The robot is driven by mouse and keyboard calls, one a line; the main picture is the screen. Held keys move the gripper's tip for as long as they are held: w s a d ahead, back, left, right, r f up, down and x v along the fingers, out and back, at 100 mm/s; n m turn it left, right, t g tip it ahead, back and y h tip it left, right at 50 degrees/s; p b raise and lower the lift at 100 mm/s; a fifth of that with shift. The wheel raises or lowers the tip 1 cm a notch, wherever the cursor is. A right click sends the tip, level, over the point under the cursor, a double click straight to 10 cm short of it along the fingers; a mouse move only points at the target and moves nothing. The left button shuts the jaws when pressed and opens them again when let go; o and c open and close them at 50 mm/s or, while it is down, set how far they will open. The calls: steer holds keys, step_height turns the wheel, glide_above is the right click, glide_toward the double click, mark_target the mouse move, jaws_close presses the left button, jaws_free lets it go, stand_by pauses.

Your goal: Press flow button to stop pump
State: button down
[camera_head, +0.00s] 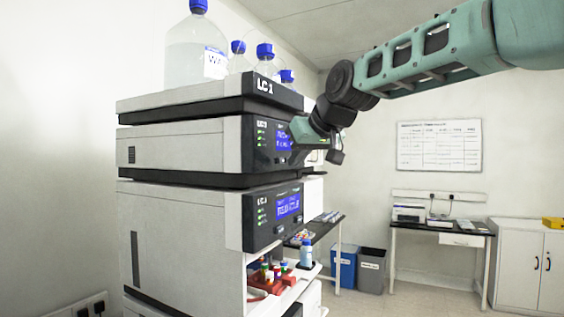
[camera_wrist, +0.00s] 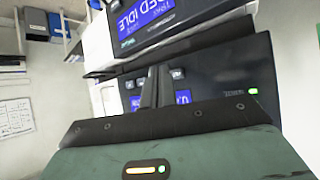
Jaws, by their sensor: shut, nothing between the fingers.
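The stacked column instrument stands at left centre in the head view. Its upper module (camera_head: 190,143) has a black front panel with a blue display (camera_head: 284,141) and green lights. The lower module (camera_head: 185,215) has a similar panel with a blue display (camera_head: 288,206). My gripper (camera_head: 294,128) is at the upper module's panel, partly covering it. In the wrist view my gripper's fingers (camera_wrist: 156,88) are shut together and empty, in front of the dark panel (camera_wrist: 215,75). Small light-marked buttons (camera_wrist: 177,74) show beside the fingers. I cannot read which is flow, nor tell whether the fingertips touch the panel.
A large bottle (camera_head: 196,55) and smaller blue-capped bottles stand on top of the stack. Red-racked vials (camera_head: 268,279) and a blue-capped bottle (camera_head: 306,254) sit at the lower front. Blue and grey bins (camera_head: 371,270) stand behind. Floor at the right is clear.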

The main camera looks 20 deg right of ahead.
steer(key=shift+a, duration=0.1)
steer(key=shift+w+a, duration=0.2)
steer(key=shift+w, duration=0.1)
steer(key=shift+w+a, duration=0.3)
stand_by(0.9)
stand_by(0.3)
steer(key=shift+s+d, duration=0.55)
steer(key=shift+s, duration=0.05)
steer(key=shift+d+b, duration=0.1)
steer(key=shift+b, duration=0.2)
steer(key=s+d+b, duration=0.2)
steer(key=s+d, duration=0.1)
steer(key=shift+s+d, duration=0.2)
steer(key=shift+s, duration=0.05)
